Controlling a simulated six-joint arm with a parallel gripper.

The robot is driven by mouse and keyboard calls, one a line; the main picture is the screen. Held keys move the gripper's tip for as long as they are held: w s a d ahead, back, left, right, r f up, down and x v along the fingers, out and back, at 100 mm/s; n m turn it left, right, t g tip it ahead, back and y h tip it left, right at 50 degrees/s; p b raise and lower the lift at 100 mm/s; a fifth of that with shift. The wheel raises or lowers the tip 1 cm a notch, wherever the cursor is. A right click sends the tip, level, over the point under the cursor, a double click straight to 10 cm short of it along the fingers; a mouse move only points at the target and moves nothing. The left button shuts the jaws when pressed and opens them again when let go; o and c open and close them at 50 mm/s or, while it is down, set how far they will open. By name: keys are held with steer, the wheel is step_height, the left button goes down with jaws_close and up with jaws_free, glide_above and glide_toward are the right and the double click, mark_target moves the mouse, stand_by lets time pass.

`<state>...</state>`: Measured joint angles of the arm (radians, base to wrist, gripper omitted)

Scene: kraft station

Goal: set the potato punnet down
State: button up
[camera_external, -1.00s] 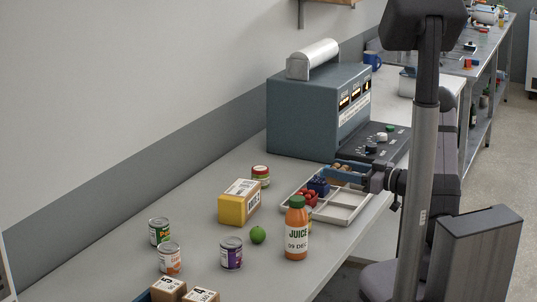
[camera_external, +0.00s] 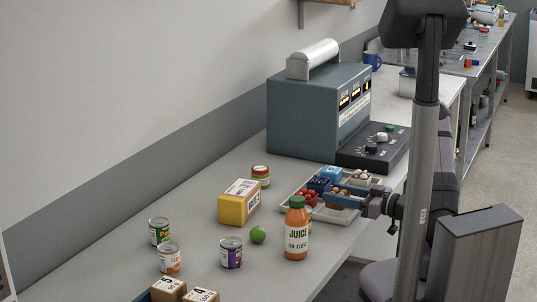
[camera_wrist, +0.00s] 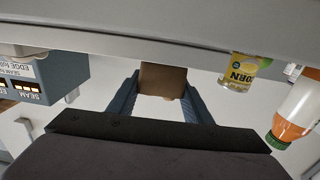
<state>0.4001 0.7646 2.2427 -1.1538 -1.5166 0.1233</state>
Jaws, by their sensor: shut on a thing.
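My gripper (camera_external: 350,198) is over the near right part of the grey divided tray (camera_external: 292,203). Its blue fingers are shut on the brown potato punnet (camera_external: 335,204). In the wrist view the brown punnet (camera_wrist: 163,78) sits between the two fingers of my gripper (camera_wrist: 163,92). Brown potatoes show at its top in the external view. The punnet is at or just above the tray; I cannot tell whether it touches the tray floor. My fingers and the juice bottle hide part of the tray.
Punnets of red (camera_external: 308,195), dark blue (camera_external: 319,184) and whitish produce (camera_external: 361,177) are in the tray, close around my gripper. An orange juice bottle (camera_external: 297,230) stands at the tray's near edge. A yellow box (camera_external: 239,204) and grey-blue machine (camera_external: 310,115) stand nearby.

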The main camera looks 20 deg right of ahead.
steer(key=shift+f, duration=1)
steer(key=shift+f, duration=0.2)
steer(key=o, duration=1.1)
steer(key=v, duration=0.2)
steer(key=b+v, duration=0.1)
steer(key=v, duration=0.1)
steer(key=b+v, duration=0.1)
steer(key=v, duration=0.1)
steer(key=shift+d+f, duration=0.3)
steer(key=shift+d, duration=0.05)
steer(key=shift+s+d+b, duration=0.25)
steer(key=shift+b, duration=0.05)
steer(key=shift+r, duration=0.1)
steer(key=shift+c, duration=1.1)
